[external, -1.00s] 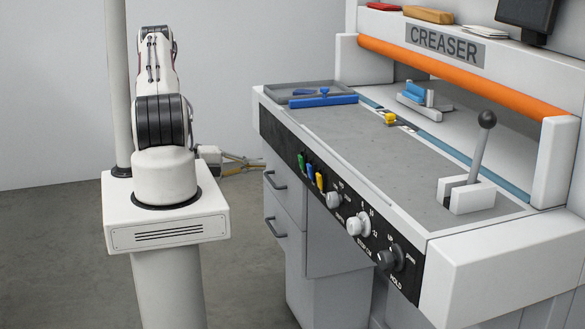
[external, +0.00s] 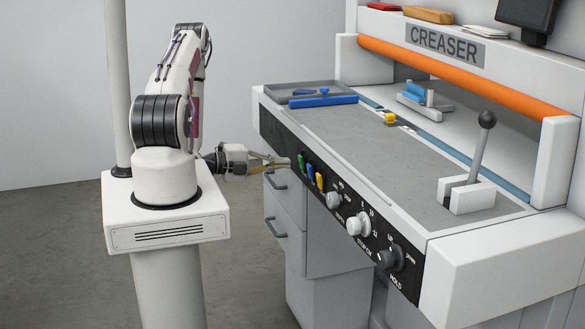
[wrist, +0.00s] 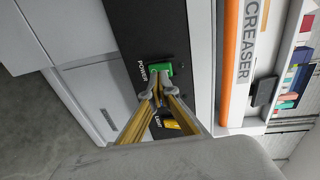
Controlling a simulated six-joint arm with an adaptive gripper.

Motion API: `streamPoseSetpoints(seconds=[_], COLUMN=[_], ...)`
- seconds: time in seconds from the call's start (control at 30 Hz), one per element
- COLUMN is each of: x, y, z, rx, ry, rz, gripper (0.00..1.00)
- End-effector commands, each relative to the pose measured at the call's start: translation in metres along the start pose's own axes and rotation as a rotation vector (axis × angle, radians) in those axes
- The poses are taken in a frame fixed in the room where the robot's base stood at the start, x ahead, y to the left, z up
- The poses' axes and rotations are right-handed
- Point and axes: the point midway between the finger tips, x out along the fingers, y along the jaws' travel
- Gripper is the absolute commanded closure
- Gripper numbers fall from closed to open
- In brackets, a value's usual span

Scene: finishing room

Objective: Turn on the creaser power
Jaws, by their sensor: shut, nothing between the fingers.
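The creaser (external: 350,140) has a black front panel. On it, a green switch (external: 301,161) sits at the left end of a row of switches. In the wrist view the green switch (wrist: 160,68) is beside the word POWER. My gripper (external: 288,163) is at the panel's left end, level with the green switch. In the wrist view my gripper (wrist: 158,80) has its fingertips together at the lower edge of the green switch and overlapping it. Whether they touch it I cannot tell. Nothing shows between the fingers.
A blue switch (external: 311,170) and a yellow switch (external: 319,181) are close beside the green one. Several knobs (external: 359,223) lie further right on the panel. A drawer cabinet (external: 285,205) is below. A lever (external: 481,150) stands on the top right.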

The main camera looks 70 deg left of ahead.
Motion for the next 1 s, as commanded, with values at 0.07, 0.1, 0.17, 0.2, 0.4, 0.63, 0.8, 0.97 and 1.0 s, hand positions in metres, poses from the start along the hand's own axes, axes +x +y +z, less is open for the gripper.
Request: streamPoseSetpoints(seconds=[0.07,0.1,0.17,0.2,0.4,0.63,0.8,0.97,1.0], x=[0.006,0.009,0.012,0.014,0.020,0.020,0.021,0.026,0.029], y=[-0.002,-0.003,-0.004,-0.004,-0.006,-0.007,-0.007,-0.011,-0.014], z=[0.000,0.000,-0.001,0.000,0.000,0.000,0.000,0.000,0.000], rx=[0.001,0.001,0.001,0.001,-0.001,-0.001,-0.001,0.002,0.002], ry=[0.002,0.002,0.002,0.001,0.001,0.000,0.000,0.001,0.002], rz=[0.000,0.000,0.000,0.000,0.000,0.000,0.000,-0.001,-0.001], gripper=[1.00,1.00,1.00,1.00,1.00,1.00,1.00,1.00,1.00])
